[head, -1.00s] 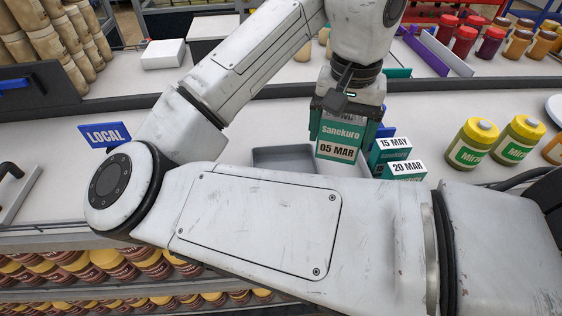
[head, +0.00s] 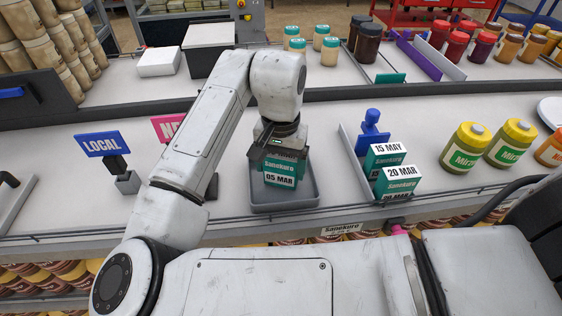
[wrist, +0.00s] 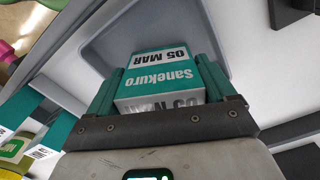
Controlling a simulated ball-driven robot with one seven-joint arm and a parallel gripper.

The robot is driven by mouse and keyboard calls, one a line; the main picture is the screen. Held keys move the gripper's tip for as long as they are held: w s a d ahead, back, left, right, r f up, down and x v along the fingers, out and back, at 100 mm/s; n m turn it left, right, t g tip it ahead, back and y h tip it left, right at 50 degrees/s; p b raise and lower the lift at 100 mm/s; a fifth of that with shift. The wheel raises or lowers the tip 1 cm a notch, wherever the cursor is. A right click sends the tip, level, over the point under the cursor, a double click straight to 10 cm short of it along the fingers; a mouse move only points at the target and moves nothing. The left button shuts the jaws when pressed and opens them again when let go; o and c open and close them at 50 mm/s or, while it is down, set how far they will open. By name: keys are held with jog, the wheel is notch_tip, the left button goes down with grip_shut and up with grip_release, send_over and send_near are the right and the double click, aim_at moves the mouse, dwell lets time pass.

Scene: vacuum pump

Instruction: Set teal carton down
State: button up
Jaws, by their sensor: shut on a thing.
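The teal and white carton (head: 280,178), marked "Sanekuro 05 MAR", is in my gripper (head: 279,160) over the grey tray (head: 308,192). In the wrist view the carton (wrist: 165,75) sits between the two teal fingers of my gripper (wrist: 163,82), which are shut on it. The tray (wrist: 105,45) shows around and beyond the carton there. I cannot tell whether the carton's bottom touches the tray floor.
Other teal cartons (head: 396,182) stand in a rack to the right, marked 15 MAY and 20 MAR. A blue LOCAL sign (head: 103,143) and a pink sign (head: 170,127) stand left. Yellow-lidded jars (head: 466,147) are far right. Counter between tray and rack is clear.

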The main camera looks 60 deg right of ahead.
jog(key=shift+f, duration=0.2)
jog(key=o, duration=0.9)
jog(key=shift+c, duration=0.2)
notch_tip(320, 180, up, 12)
jog(key=shift+r, duration=0.15)
